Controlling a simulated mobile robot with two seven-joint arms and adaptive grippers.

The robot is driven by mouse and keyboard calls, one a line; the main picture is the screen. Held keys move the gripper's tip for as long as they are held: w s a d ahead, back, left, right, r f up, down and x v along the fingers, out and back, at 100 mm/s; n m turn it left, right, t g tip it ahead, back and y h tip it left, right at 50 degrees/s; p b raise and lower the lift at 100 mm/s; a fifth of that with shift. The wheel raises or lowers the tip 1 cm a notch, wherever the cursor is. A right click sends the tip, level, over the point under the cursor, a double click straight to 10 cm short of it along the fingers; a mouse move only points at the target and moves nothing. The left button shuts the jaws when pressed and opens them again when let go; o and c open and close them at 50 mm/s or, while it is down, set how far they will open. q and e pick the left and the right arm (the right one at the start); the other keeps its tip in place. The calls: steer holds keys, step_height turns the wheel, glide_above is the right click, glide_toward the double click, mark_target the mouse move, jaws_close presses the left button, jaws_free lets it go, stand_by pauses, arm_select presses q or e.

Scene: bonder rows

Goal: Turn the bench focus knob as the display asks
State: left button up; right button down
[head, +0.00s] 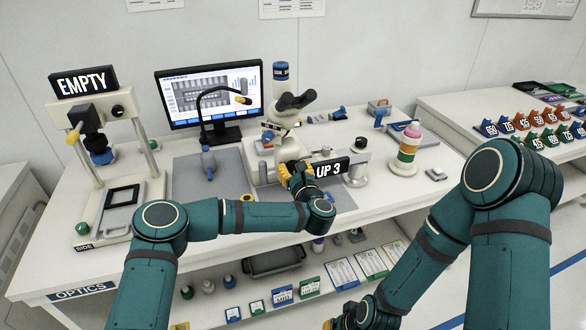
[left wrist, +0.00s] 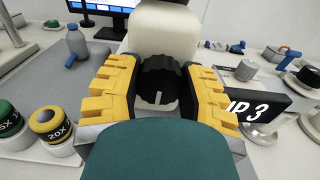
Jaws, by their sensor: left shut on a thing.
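The focus knob (left wrist: 160,88) is black and ribbed, with a pale mark on its face. It sits on the side of the cream microscope body (left wrist: 158,32) on the bench. My left gripper (left wrist: 162,92) has its yellow fingers on both sides of the knob and is shut on it. In the head view my left gripper (head: 296,178) is in front of the microscope (head: 284,135) and hides the knob. A black display (head: 332,168) beside it reads "UP 3". My right gripper (head: 335,323) is low at the bottom edge, mostly cut off.
A monitor (head: 210,95) stands behind the grey mat (head: 210,176). An "EMPTY" sign (head: 83,82) tops the stand at left. A striped stack (head: 407,150) stands right of the display. Two objectives (left wrist: 50,125) stand near the left finger.

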arm_select(q)
steer(key=m+b, duration=0.1)
steer(key=m, duration=0.7)
steer(key=shift+b, duration=0.4)
steer(key=m+b, duration=0.1)
steer(key=m, duration=0.8)
steer(key=shift+m+b, duration=0.3)
steer(key=shift+b, duration=0.05)
steer(key=m, duration=0.4)
steer(key=shift+r, duration=0.1)
steer(key=shift+m, duration=2.5)
